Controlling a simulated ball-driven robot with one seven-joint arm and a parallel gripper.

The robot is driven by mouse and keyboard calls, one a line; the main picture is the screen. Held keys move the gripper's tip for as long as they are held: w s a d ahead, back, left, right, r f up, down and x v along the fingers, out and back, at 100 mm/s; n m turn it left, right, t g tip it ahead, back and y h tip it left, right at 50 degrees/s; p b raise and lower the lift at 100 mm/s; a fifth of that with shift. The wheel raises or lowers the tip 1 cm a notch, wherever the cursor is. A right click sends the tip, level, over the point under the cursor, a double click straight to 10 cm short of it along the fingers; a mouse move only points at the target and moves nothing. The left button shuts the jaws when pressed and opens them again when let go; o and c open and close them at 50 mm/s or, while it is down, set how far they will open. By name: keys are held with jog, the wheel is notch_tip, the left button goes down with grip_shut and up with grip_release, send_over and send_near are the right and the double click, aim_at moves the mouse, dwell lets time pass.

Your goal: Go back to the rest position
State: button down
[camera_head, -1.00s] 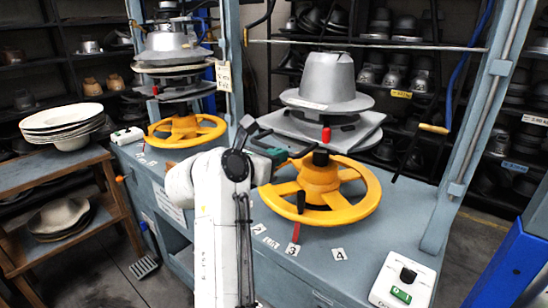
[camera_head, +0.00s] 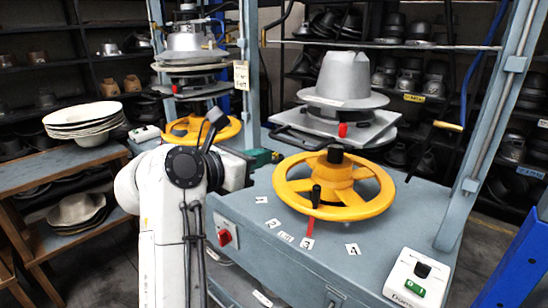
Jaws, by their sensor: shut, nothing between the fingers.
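My white arm rises at the left centre of the head view, with its dark wrist joint bent toward the press. My gripper (camera_head: 262,157) is a small dark green and black shape just right of the wrist, partly hidden by it. It is shut and empty, to the left of the yellow handwheel (camera_head: 355,203) and apart from it. The wheel has a black knob standing on its near side. A red pointer (camera_head: 308,228) below the wheel is by the number 3 label (camera_head: 307,243).
A grey metal hat form (camera_head: 347,75) stands on plates above the wheel. A second press with a yellow wheel (camera_head: 177,131) is behind my arm. A white control box (camera_head: 415,280) is at the front right. Stacked white dishes (camera_head: 85,120) stand on the left shelf.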

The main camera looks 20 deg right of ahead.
jog(key=s+d+r+n+t+h, duration=0.1)
jog(key=d+r+n+t+h, duration=0.4)
jog(key=r+n+t, duration=0.35)
jog(key=s+a+f+n+t+y+p, duration=0.1)
jog(key=s+f+n+y, duration=0.1)
jog(key=f+n+y, duration=1.25)
jog(key=s+a+f+n+t+y, duration=0.15)
jog(key=f+n+y, duration=0.35)
jog(key=n+y, duration=1)
jog(key=s+d+f+n+g+h, duration=0.35)
jog(key=s+f+g, duration=0.2)
jog(key=f, duration=0.45)
jog(key=s+d+f+n+g+h, duration=0.2)
jog(key=s+f+n+g+h, duration=0.3)
jog(key=f, duration=0.4)
jog(key=s+d+f+g+h, duration=0.1)
jog(key=s+d+f+g, duration=0.1)
jog(key=s, duration=0.6)
jog(key=s+d+f+g+h, duration=0.1)
jog(key=s+d+f+g, duration=0.2)
jog(key=s, duration=0.6)
jog(key=s+d+f+g+h, duration=0.1)
jog(key=s+d+f+g, duration=0.2)
jog(key=s, duration=0.6)
notch_tip(320, 180, down, 2)
jog(key=shift+s+d+f+p, duration=0.25)
jog(key=shift+p, duration=0.2)
